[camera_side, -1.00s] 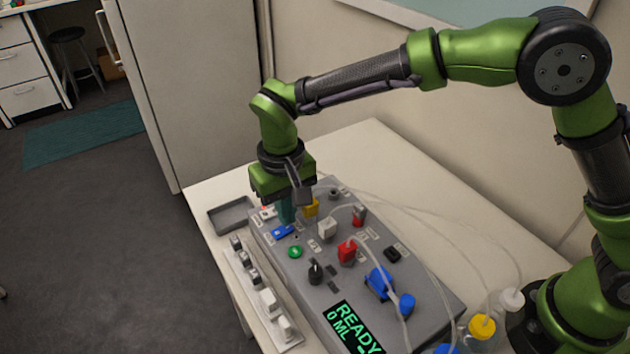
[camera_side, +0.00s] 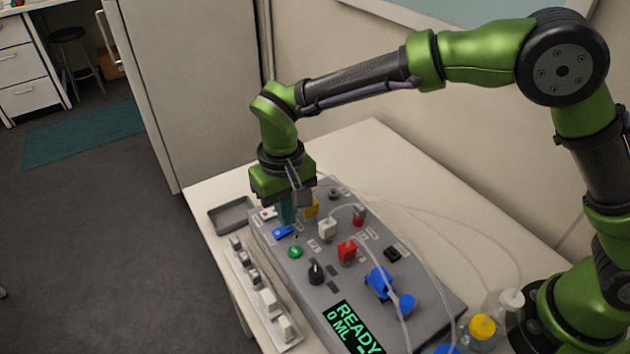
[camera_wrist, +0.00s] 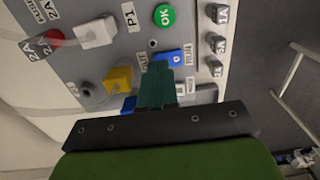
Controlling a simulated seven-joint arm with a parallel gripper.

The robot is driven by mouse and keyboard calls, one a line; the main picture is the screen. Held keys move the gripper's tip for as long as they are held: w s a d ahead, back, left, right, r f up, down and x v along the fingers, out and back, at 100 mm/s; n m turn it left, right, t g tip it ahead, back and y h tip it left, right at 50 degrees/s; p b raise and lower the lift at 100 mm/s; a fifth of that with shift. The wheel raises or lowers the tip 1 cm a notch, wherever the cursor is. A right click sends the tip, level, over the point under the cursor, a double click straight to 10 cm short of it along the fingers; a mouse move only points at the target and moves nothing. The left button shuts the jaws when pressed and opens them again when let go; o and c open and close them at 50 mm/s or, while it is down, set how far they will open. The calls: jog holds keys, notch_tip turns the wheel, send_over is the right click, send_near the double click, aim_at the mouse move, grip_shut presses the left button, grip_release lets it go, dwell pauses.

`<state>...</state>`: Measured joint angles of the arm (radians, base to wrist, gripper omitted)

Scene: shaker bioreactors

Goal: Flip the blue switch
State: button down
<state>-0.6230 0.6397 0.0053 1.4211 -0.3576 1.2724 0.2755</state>
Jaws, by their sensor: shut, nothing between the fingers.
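The blue switch (camera_side: 282,232) is a small blue rocker on the grey control panel (camera_side: 300,290), near its far left end. In the wrist view the blue switch (camera_wrist: 169,59) lies just beyond my fingertips, with a white mark on it. My gripper (camera_side: 287,220) points down at the panel with its teal fingers shut and empty. In the wrist view the shut fingers (camera_wrist: 157,72) reach the near edge of the switch and hide part of it. I cannot tell whether they touch it.
A green OK button (camera_side: 295,251), a yellow block (camera_side: 311,207), a white connector (camera_side: 327,229) and a red connector (camera_side: 347,251) surround the switch area. Thin tubes cross the panel. A rack of grey and white pieces (camera_side: 262,292) and a grey tray (camera_side: 231,214) sit left of it.

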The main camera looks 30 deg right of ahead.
aim_at(292, 229)
jog(key=shift+f, duration=0.75)
jog(key=shift+r, duration=3.55)
jog(key=shift+f, duration=0.3)
jog(key=shift+s+d+f+n, duration=0.25)
jog(key=shift+s+f+n, duration=0.15)
jog(key=shift+s, duration=0.05)
jog(key=s+d+r+m+t, duration=0.1)
jog(key=s+d+r+t, duration=0.1)
jog(key=s+d, duration=0.3)
jog(key=s+d+r+m+t+y, duration=0.1)
jog(key=s+d+r, duration=0.4)
jog(key=d, duration=0.7)
jog(key=s+d+r+m+t+y, duration=0.1)
jog(key=s+d+r+m+t, duration=0.1)
jog(key=d, duration=0.6)
jog(key=s+r+t, duration=0.1)
jog(key=s+t, duration=0.1)
jog(key=s, duration=0.1)
jog(key=shift+s+d+r+m, duration=0.15)
jog(key=shift+s+r+m, duration=0.15)
jog(key=shift+m, duration=0.1)
